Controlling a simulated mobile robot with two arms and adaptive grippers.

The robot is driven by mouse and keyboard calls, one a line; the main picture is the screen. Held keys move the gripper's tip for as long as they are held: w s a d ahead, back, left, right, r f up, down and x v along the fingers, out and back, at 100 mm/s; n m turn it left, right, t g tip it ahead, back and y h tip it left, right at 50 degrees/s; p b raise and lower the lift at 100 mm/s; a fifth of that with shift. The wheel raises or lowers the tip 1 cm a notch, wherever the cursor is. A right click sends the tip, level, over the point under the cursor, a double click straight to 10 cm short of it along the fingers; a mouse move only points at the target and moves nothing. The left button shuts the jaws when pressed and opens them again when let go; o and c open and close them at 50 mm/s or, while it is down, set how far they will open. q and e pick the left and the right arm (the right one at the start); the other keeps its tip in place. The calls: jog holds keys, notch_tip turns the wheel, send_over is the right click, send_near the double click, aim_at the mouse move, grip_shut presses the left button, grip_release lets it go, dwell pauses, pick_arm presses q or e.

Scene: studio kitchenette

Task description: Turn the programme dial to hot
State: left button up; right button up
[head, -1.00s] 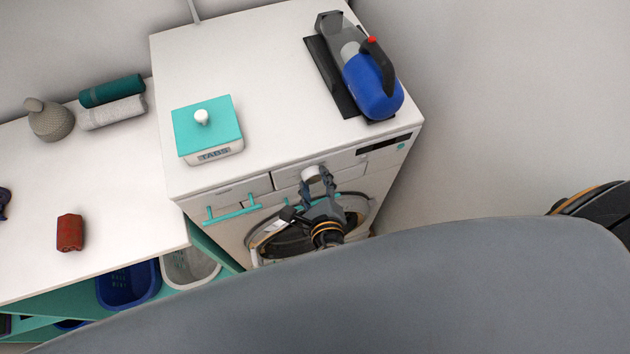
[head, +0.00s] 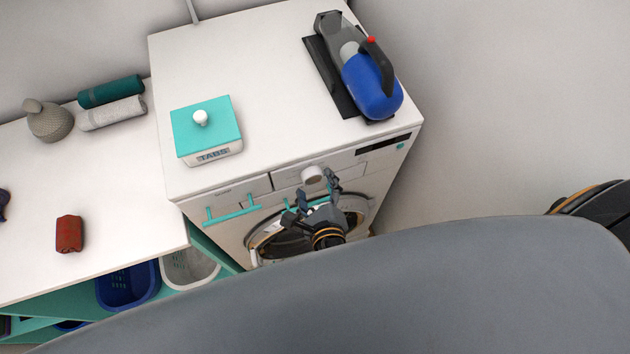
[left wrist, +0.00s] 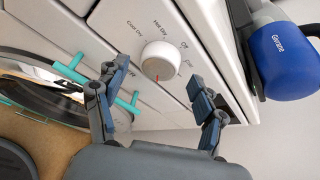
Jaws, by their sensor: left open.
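The programme dial (head: 313,177) is a round white knob on the washing machine's front panel. In the left wrist view the dial (left wrist: 160,58) carries a short red mark at its lower edge in the picture. Printed words ring it, among them Cold Dry, Hot Dry and Off; others are too small to read surely. My left gripper (head: 319,193) is open just in front of the dial. In the left wrist view its fingers (left wrist: 157,78) stand apart on either side of the dial, not closed on it. My right gripper is not in view.
The machine's top (head: 265,85) bears a teal-lidded tabs box (head: 207,130) and a blue appliance (head: 373,88) on a black base. Teal handles (head: 233,214) stick out left of the gripper. The round door (head: 285,246) is below. A counter (head: 110,200) adjoins at left.

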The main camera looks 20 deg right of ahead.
pick_arm(q)
jog(key=v, duration=1)
jog(key=shift+s, duration=0.25)
jog(key=s+a+f+n+g+b, duration=0.2)
jog(key=a+f+n, duration=0.15)
jog(key=f, duration=0.85)
jog(key=s+a+f+n+g+y+b, duration=0.1)
jog(key=a+f+n+g+b, duration=0.3)
jog(key=f, duration=0.7)
jog(key=s+a+f+g+b, duration=0.15)
jog(key=a+f, duration=0.35)
jog(key=f, duration=0.7)
jog(key=s+a+f+n+g+b, duration=0.2)
jog(key=s+a+f+n+b, duration=0.1)
jog(key=s+a+f+n, duration=0.5)
jog(key=s+a+f+n+g+b, duration=0.3)
jog(key=s+a+f+n, duration=0.5)
jog(key=a+f+n, duration=0.4)
notch_tip(320, 180, down, 3)
jog(key=shift+a+r+y+b, duration=0.15)
jog(key=shift+a+y+b, duration=0.3)
jog(key=shift+b, duration=0.1)
